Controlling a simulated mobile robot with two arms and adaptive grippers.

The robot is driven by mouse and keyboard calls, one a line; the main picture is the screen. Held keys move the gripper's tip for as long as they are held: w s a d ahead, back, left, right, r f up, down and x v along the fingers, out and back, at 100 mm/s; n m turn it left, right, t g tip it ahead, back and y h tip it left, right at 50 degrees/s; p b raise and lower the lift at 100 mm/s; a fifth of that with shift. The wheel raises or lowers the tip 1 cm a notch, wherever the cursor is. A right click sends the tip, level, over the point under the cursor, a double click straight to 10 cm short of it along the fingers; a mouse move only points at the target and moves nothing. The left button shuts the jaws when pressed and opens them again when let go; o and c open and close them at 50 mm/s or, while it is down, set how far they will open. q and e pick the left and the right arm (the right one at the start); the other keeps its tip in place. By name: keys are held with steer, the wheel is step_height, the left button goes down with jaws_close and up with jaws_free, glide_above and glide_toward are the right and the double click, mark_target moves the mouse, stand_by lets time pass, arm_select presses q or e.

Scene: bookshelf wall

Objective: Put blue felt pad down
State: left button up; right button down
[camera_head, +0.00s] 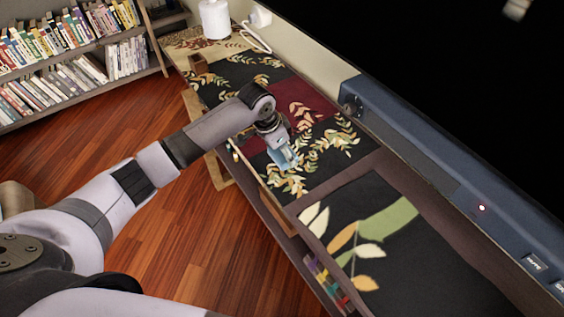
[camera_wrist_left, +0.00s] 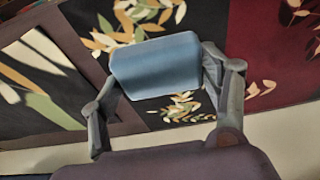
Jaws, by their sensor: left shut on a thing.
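My left gripper (camera_head: 285,157) is over the patterned cloth (camera_head: 335,140) on the long low cabinet in the head view. In the left wrist view my left gripper (camera_wrist_left: 158,90) is shut on the blue felt pad (camera_wrist_left: 155,66), with one finger at each side of it. The pad is a plain blue, rounded block shape. In the head view the pad (camera_head: 279,158) is small and partly covered by the gripper. I cannot tell whether the pad touches the cloth below. My right gripper is in neither view.
A dark soundbar-like blue unit (camera_head: 440,175) runs along the cabinet's back under a black screen (camera_head: 440,60). A white cylinder (camera_head: 215,20) stands at the far end. A bookshelf (camera_head: 70,60) is at the left. Leaf-patterned cloth (camera_head: 430,260) in front is clear.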

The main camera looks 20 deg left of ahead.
arm_select(q)
steer(key=shift+f, duration=0.95)
step_height(320, 180, down, 4)
steer(key=shift+r+p, duration=0.15)
steer(key=shift+p, duration=0.35)
steer(key=shift+f, duration=0.2)
steer(key=shift+f, duration=0.25)
steer(key=o, duration=1.6)
steer(key=shift+c, duration=0.2)
steer(key=shift+b, duration=0.3)
